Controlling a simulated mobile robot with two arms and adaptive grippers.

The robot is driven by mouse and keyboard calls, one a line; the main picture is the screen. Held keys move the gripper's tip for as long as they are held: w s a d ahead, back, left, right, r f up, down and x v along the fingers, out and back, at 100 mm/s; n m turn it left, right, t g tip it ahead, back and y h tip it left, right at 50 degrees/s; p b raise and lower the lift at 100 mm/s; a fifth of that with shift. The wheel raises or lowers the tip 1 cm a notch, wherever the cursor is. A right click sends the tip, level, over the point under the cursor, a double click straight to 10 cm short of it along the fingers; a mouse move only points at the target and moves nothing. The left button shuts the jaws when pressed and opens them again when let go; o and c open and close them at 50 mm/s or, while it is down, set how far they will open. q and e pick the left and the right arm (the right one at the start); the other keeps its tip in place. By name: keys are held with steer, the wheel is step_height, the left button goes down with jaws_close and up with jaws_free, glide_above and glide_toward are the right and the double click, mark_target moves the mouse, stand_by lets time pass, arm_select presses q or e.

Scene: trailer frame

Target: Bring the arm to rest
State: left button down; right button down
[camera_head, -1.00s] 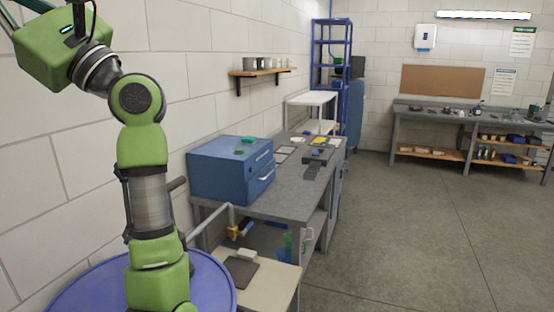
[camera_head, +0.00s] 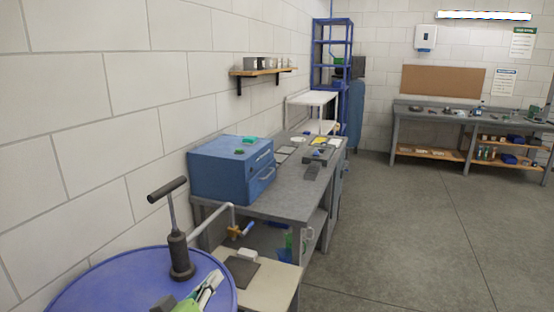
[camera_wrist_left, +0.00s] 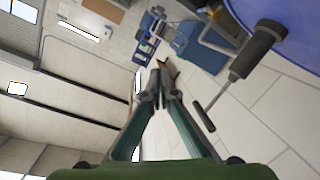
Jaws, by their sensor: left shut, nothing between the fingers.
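My left gripper (camera_head: 213,281) shows at the bottom edge of the head view, low in front of a blue drum top. In the left wrist view its two fingers (camera_wrist_left: 160,78) meet at the tips, shut with nothing between them. A dark hand pump (camera_head: 180,255) with a T-handle stands upright on the drum (camera_head: 85,290), just behind the gripper. In the wrist view the pump (camera_wrist_left: 257,50) is to the right of the fingers, apart from them. The rest of my left arm is out of the head view. My right gripper is not in view.
A grey workbench (camera_head: 290,195) carries a blue drawer box (camera_head: 225,175). A low pale table (camera_head: 280,285) holding a dark plate stands right of the drum. A wall shelf (camera_head: 263,72) hangs above. Open floor (camera_head: 420,230) lies to the right.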

arm_select(q)
steer(key=s+a+f+m+g+y, duration=0.25)
steer(key=s+f+g, duration=0.35)
steer(key=s+f, duration=0.85)
steer(key=s+a+f+m+g+y, duration=0.1)
steer(key=s+a+f+g, duration=0.15)
steer(key=s+f, duration=0.45)
steer(key=s+a+f+m+g+y, duration=0.15)
steer(key=s+f+g, duration=0.3)
steer(key=s, duration=0.45)
steer(key=s+f, duration=0.3)
steer(key=f, duration=2.4)
steer(key=s+a+f+g, duration=0.1)
steer(key=s+a+f, duration=0.2)
steer(key=s+f, duration=1.1)
steer(key=shift+s+f+m+g, duration=0.2)
steer(key=shift+s+m+g, duration=0.15)
steer(key=shift+s, duration=0.85)
